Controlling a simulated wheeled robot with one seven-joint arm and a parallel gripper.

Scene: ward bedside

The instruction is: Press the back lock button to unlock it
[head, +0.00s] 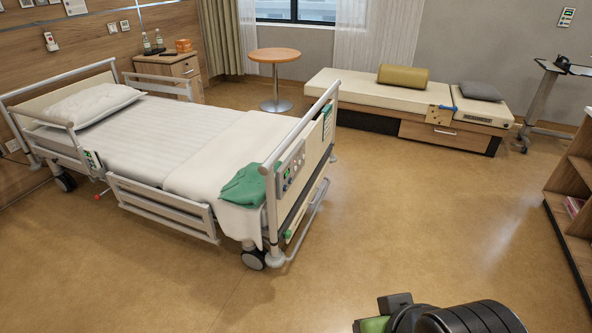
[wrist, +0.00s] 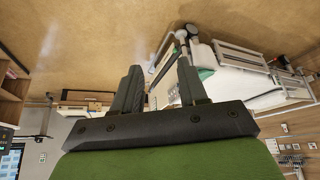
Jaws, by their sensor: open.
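The hospital bed (head: 140,135) stands at the left in the head view. A grey control panel (head: 291,168) with small green and dark buttons is on the outer face of its footboard. A second small panel (head: 93,160) sits on the near side rail. I cannot make out which button is the back lock button. In the wrist view my gripper (wrist: 158,72) is open, with two dark fingers apart and nothing between them. The bed also shows there, turned over, at the upper right (wrist: 240,80). My gripper is well away from the panel, touching nothing.
A green cloth (head: 243,186) lies on the bed's foot end beside the panel. A bench (head: 375,92) with cushions and a round table (head: 275,56) stand at the back. A wooden shelf (head: 578,165) is at the right. The floor (head: 400,210) between is clear.

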